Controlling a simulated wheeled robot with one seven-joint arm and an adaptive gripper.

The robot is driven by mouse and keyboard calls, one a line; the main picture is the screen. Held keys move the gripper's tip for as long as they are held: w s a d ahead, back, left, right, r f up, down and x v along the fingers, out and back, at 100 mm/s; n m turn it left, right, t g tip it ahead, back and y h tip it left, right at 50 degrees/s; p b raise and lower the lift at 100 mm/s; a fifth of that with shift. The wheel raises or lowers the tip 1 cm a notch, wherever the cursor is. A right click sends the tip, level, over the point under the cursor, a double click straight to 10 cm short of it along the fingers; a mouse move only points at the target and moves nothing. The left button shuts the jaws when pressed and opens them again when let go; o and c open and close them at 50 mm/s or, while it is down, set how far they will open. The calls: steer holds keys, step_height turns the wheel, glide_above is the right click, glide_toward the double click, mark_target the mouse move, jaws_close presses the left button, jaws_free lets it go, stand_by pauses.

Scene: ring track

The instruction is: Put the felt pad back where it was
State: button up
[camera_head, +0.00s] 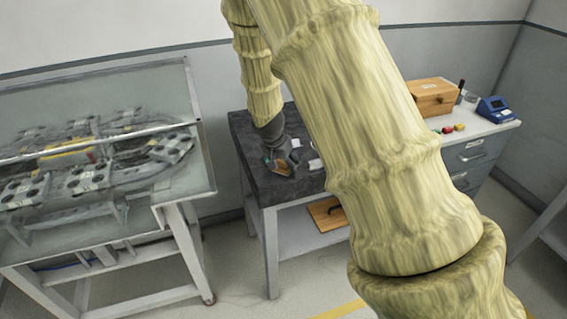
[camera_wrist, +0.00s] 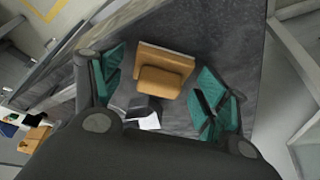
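My gripper (camera_wrist: 161,78) is open over the dark tabletop, its two teal-padded fingers wide apart. A tan, block-like thing (camera_wrist: 168,60) with a smaller tan piece (camera_wrist: 160,82) against it shows between the fingers in the wrist view. No finger visibly touches either. A dark grey piece (camera_wrist: 146,102) and a white piece (camera_wrist: 150,122) lie closer to the palm. I cannot tell which of these, if any, is the felt pad. In the head view my gripper (camera_head: 281,160) is low over the dark table (camera_head: 250,128), with its contents too small to make out.
A glass-topped table (camera_head: 190,185) with a grey track model stands at left. A grey drawer cabinet (camera_head: 478,150) at right bears a wooden box (camera_head: 433,96) and a blue device (camera_head: 494,108). A wooden board (camera_head: 325,214) lies on the lower shelf. My arm hides much of the middle.

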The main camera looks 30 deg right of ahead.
steer(key=b+v, duration=0.1)
steer(key=v, duration=1.1)
steer(key=shift+r, duration=0.15)
stand_by(0.5)
